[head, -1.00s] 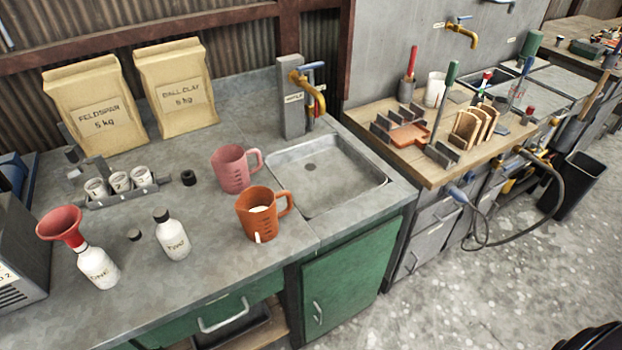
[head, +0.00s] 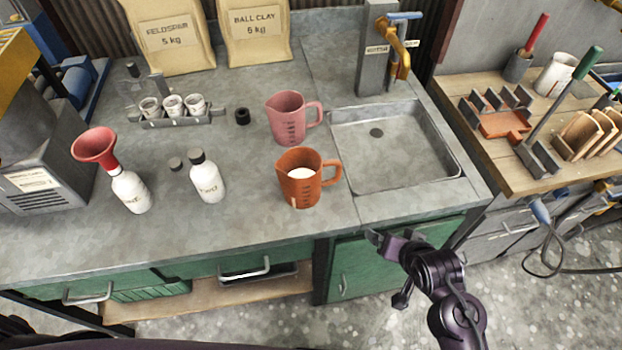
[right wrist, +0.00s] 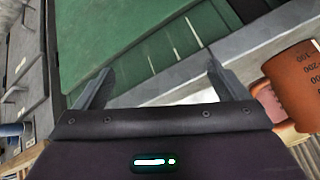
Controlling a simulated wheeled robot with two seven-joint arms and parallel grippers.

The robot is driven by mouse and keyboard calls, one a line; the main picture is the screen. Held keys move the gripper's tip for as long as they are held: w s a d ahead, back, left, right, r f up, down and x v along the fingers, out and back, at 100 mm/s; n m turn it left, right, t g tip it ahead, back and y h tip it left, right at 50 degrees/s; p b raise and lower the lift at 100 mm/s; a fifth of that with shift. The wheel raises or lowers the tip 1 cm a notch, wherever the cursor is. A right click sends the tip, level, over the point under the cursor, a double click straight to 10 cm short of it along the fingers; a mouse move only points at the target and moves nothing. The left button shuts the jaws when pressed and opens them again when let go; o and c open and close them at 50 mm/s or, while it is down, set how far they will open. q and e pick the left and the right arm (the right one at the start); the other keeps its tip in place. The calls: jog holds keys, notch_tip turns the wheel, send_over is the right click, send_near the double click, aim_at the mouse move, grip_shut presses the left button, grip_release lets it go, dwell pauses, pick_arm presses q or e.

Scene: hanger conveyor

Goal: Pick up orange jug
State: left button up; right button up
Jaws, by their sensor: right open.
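The orange jug (head: 299,182) stands upright on the grey counter, left of the sink, with a white content inside and its handle to the right. In the right wrist view the orange jug (right wrist: 298,88) shows at the right edge, partly cut off. My right gripper (head: 388,238) is below and right of the jug in the head view, in front of the counter's edge, apart from the jug. In the right wrist view my right gripper (right wrist: 155,88) has its two fingers spread with nothing between them. My left gripper is not in view.
A pink jug (head: 288,118) stands just behind the orange one. The sink (head: 392,150) and tap (head: 397,50) are to the right. White bottles (head: 207,178), one with a red funnel (head: 95,147), stand to the left. The counter front by the orange jug is clear.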

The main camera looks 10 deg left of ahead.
jog(key=w+a+r+m+t+y, duration=0.3)
jog(key=a+r+m+t+y, duration=0.1)
jog(key=a+r, duration=0.25)
jog(key=w+a+r+m+t+y, duration=0.3)
jog(key=w+a+r+m+y, duration=0.15)
jog(key=r, duration=0.25)
send_near(326, 181)
jog(key=w+r, duration=0.1)
jog(key=w+a+r, duration=0.1)
jog(key=r, duration=0.1)
jog(key=shift+a, duration=0.25)
jog(key=p+x, duration=0.1)
jog(key=x, duration=0.6)
jog(key=shift+w+a+p, duration=0.1)
jog(key=shift+w+p, duration=0.15)
jog(key=shift+p, duration=0.15)
jog(key=c, duration=1.1)
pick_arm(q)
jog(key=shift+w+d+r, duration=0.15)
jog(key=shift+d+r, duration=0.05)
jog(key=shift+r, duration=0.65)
pick_arm(e)
jog(key=shift+r, duration=0.1)
jog(key=shift+c, duration=0.5)
jog(key=shift+r, duration=0.1)
